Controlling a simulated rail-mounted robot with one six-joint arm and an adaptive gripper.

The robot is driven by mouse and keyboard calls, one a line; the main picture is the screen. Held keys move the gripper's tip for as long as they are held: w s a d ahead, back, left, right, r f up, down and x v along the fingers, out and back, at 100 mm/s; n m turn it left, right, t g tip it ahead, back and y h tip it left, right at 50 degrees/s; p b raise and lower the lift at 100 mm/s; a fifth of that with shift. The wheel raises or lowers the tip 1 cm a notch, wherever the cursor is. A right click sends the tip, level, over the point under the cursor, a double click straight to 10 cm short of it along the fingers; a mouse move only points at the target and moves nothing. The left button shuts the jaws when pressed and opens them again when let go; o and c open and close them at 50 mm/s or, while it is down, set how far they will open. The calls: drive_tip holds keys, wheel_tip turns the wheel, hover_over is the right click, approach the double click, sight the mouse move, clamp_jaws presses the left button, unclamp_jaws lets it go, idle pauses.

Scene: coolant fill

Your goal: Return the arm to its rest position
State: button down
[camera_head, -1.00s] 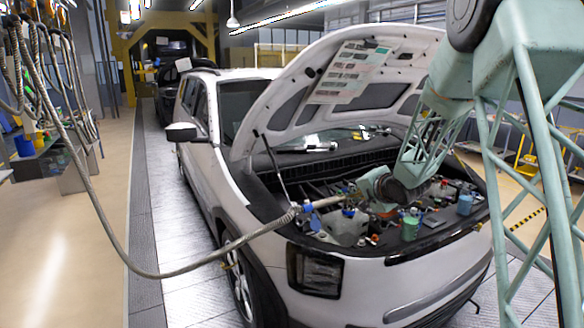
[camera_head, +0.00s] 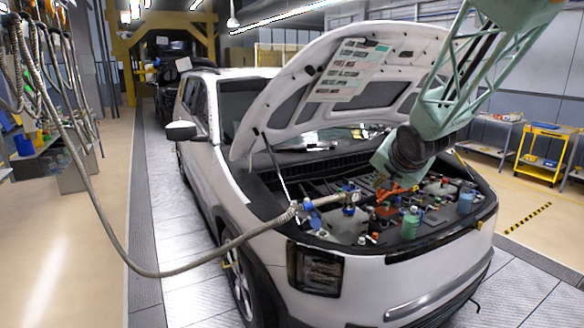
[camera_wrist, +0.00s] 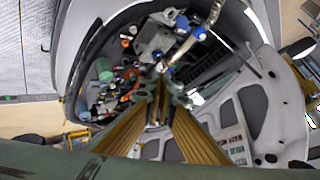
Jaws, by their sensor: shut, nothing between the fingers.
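My gripper (camera_wrist: 162,92) is shut and empty in the wrist view, its two fingers meeting near the picture's middle. In the head view my arm reaches in from the upper right, and its wrist end hangs over the engine bay (camera_head: 335,240) under the raised hood (camera_head: 365,95). The fingertips are hard to make out there. A grey hose (camera_head: 160,273) runs to a metal fill nozzle (camera_head: 328,200) with blue parts, at the left front of the engine bay. The nozzle also shows in the wrist view (camera_wrist: 201,33), apart from the fingers.
The white car (camera_head: 235,185) stands with its hood propped by a thin rod (camera_head: 276,168). Bottles and caps, including a green one (camera_head: 410,224), crowd the bay. A yellow cart (camera_head: 543,152) stands at the right. The floor (camera_head: 535,250) right of the car is clear.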

drive_tip(key=s+r+n+g+h+b, duration=0.1)
drive_tip(key=s+r+n, duration=0.15)
drive_tip(key=s, duration=1.05)
drive_tip(key=s+r+n+g, duration=0.1)
drive_tip(key=s+r+g, duration=0.15)
drive_tip(key=s, duration=0.95)
drive_tip(key=s+a+f+n+g, duration=0.1)
drive_tip(key=s+a+f+n, duration=0.1)
drive_tip(key=s, duration=1.4)
drive_tip(key=s+a+f+n+g+y+b, duration=0.1)
drive_tip(key=s+a+f+n, duration=0.1)
drive_tip(key=s, duration=1.4)
drive_tip(key=shift+a+g, duration=0.35)
drive_tip(key=shift+a, duration=0.3)
